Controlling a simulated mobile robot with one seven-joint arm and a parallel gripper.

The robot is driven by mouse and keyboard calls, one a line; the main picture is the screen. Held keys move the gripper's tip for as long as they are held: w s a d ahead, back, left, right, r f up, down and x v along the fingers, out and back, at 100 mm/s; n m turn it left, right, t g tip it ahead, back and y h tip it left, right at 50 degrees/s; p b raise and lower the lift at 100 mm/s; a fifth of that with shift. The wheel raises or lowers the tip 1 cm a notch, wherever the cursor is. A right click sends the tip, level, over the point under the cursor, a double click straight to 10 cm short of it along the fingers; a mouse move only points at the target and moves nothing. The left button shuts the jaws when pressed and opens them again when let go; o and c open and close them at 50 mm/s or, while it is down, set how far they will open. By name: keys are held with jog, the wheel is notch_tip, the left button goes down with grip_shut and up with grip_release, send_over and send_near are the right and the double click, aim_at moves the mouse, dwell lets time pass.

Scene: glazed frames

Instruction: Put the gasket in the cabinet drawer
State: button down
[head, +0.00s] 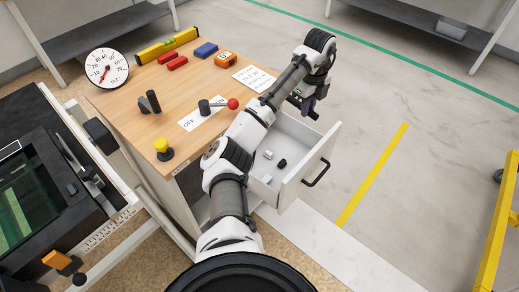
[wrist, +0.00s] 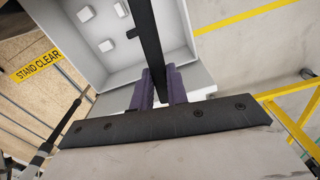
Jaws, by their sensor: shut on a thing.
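My gripper (head: 309,110) is above the open cabinet drawer (head: 309,166), toward its far side in the head view. In the wrist view its purple fingers (wrist: 159,88) are shut on a long, dark, narrow thing (wrist: 146,38). I take this to be the gasket, seen edge-on; its full outline does not show. The held thing cannot be made out in the head view. In the wrist view the pale drawer interior (wrist: 72,61) lies beyond the fingers, to the upper left. The drawer is pulled out of the wooden cabinet (head: 140,95).
Small white blocks (head: 267,154) and a black piece (head: 281,163) lie in the drawer. The drawer's black handle (head: 317,174) sticks out to the right. The cabinet top carries a red-knobbed lever (head: 232,103), a yellow button (head: 161,145) and a gauge (head: 106,68). Floor right of the drawer is clear.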

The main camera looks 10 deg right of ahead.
jog(key=n, duration=0.2)
send_over(288, 155)
jog(key=s+d, duration=0.3)
notch_tip(288, 155, down, 8)
jog(key=f+b, duration=0.3)
jog(key=f, duration=0.1)
jog(key=f+b, duration=0.8)
jog(key=f, duration=0.1)
jog(key=shift+a, duration=0.25)
jog(key=shift+f, duration=0.2)
jog(key=w+a+b, duration=0.1)
jog(key=w+b, duration=0.1)
jog(key=w+a+b, duration=0.1)
jog(key=shift+w+a+f+b, duration=0.15)
jog(key=shift+a+f+b, duration=0.15)
jog(key=shift+f+b, duration=0.25)
jog(key=shift+b, duration=0.05)
jog(key=shift+r, duration=0.1)
